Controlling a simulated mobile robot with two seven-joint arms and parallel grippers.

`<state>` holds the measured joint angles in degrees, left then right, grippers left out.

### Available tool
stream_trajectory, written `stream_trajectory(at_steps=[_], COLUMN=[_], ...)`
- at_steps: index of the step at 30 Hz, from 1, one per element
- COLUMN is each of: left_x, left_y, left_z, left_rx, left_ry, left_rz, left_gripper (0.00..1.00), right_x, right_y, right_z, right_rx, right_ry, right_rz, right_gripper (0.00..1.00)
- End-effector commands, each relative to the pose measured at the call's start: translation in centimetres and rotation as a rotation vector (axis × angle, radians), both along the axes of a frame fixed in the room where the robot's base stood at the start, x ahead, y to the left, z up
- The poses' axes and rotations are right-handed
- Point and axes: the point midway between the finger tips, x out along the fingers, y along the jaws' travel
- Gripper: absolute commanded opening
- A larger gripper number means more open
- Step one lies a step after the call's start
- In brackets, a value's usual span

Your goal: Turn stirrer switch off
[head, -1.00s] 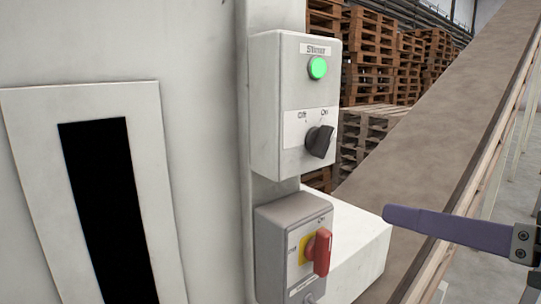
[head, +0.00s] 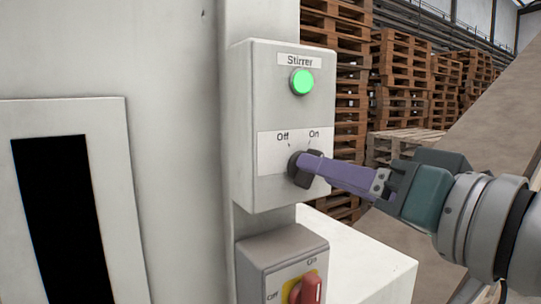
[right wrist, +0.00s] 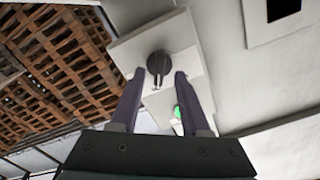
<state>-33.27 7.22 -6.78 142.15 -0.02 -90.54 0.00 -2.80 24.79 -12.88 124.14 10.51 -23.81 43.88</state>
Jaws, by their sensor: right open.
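The stirrer box (head: 247,105) is a pale grey panel labelled "Stirrer", fixed to the white machine. Its round lamp (head: 302,81) glows green. Below, a black rotary knob (head: 297,175) sits under the words "Off" and "On"; my finger partly covers it in the head view, so its setting is hard to read there. My right gripper (head: 305,160) has its purple fingertips at the knob. In the right wrist view the gripper (right wrist: 159,74) is open, with one finger on each side of the knob (right wrist: 158,63). I cannot tell whether they touch it. My left gripper is not in view.
A second grey box with a red handle (head: 309,288) on a yellow plate is just below. A white ledge (head: 365,255) juts out at lower right. A sloping conveyor (head: 495,120) and stacked wooden pallets (head: 400,65) stand behind on the right.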

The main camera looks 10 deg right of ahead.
Motion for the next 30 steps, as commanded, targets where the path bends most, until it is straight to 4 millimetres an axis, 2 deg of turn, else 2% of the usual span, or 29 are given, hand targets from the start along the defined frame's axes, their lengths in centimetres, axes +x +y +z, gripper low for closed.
stream_trajectory(at_steps=[6,14,27,30], left_x=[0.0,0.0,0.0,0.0], left_y=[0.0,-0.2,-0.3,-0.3], left_z=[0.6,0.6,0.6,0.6], left_rx=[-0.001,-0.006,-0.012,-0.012], left_ry=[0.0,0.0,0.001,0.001], left_rz=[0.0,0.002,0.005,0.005], left_gripper=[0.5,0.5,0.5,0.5], right_x=[1.4,1.5,1.5,1.5], right_y=[0.5,0.6,0.6,0.6], right_z=[0.1,-0.1,-0.1,-0.1], right_rx=[0.0,-0.001,-0.001,-0.001], right_ry=[-0.001,0.0,0.0,0.0], right_rz=[0.0,0.0,0.0,0.0], right_gripper=[0.46,0.46,0.0,0.0])
